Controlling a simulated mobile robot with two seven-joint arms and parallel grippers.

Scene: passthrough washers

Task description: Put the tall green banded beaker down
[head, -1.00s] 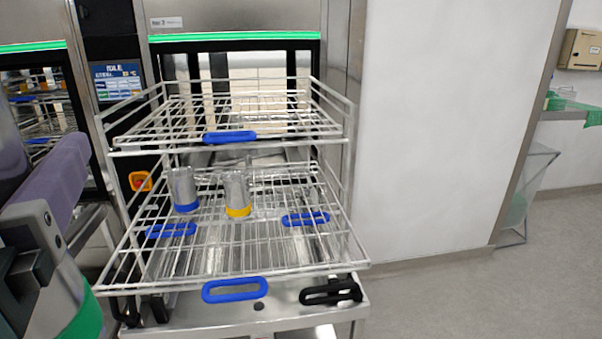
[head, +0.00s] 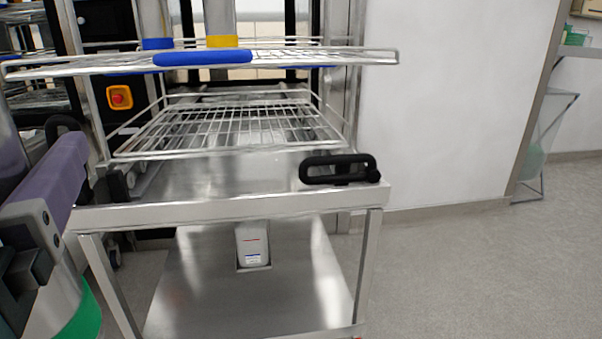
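The tall green banded beaker (head: 62,297) is at the lower left of the head view, a clear grey vessel with a bright green band at its lower end. It is cut off by the picture edge and tilted in the view. My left gripper (head: 30,268), with black fingers, is closed around its side and holds it off any surface. My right gripper is out of view.
A wire rack (head: 330,57) with a blue handle carries a blue-banded beaker (head: 153,20) and a yellow-banded beaker (head: 220,20). An empty-looking wire rack (head: 230,130) lies below. A steel cart (head: 230,205) with a black handle stands in front; a white container (head: 252,245) is beneath. Open floor lies right.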

